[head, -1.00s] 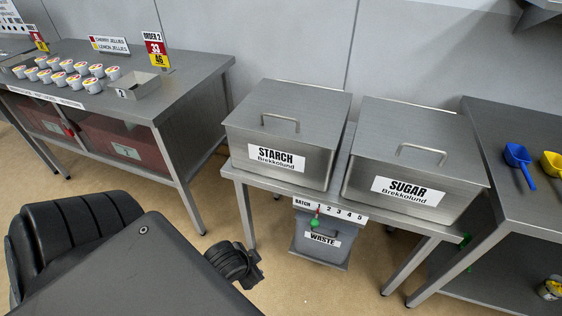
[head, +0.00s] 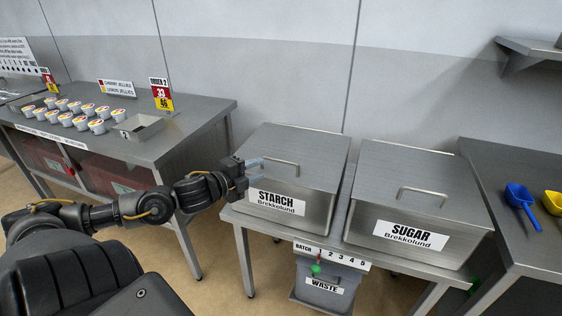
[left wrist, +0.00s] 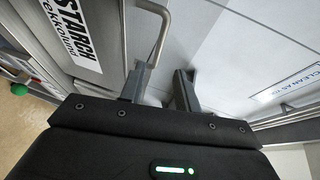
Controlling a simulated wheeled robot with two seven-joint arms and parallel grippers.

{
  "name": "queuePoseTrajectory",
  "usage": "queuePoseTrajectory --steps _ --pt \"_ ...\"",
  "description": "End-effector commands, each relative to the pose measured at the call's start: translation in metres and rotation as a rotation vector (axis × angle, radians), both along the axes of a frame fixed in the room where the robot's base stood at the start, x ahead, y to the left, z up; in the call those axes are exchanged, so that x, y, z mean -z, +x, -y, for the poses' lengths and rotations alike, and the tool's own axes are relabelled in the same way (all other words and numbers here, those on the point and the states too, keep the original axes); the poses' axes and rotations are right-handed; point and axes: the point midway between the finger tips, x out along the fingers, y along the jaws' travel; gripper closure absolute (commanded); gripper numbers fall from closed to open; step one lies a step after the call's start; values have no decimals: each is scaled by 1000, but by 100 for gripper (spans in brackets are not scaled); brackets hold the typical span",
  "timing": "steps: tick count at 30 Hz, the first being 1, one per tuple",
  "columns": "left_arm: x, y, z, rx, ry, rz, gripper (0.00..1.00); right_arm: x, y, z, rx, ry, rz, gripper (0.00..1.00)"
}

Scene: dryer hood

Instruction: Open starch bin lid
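The starch bin (head: 298,215) is a steel box with a STARCH label. Its flat lid (head: 310,145) is shut, with a thin bar handle (head: 283,161) on top. My left gripper (head: 260,170) reaches in from the left at the bin's front left edge, close to the handle's left end. In the left wrist view its two fingers (left wrist: 160,80) are apart with nothing held between them. There the handle (left wrist: 158,30) runs down to the left fingertip; I cannot tell whether they touch. My right gripper is not in view.
The sugar bin (head: 415,225), also lidded, stands close on the right. A grey waste bin (head: 325,282) is below. A steel table (head: 200,110) with jelly cups (head: 88,118) stands left. Blue (head: 520,198) and yellow (head: 552,203) scoops lie on the right counter.

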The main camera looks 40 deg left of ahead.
Motion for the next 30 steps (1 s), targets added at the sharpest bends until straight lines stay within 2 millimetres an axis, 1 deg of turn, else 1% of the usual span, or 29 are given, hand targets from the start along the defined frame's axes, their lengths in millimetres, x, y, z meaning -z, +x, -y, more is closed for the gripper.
queuePoseTrajectory --steps 5,10,21,26,30 --pt "1 3 0 -1 -2 1 68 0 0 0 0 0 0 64" --pt "3 16 0 -4 -4 3 68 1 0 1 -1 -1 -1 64" --pt "10 62 3 -5 -6 2 68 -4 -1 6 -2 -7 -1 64" --pt "14 83 5 -3 -6 0 68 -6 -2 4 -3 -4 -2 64" --pt "17 97 5 -5 -4 -1 68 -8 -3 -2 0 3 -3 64"
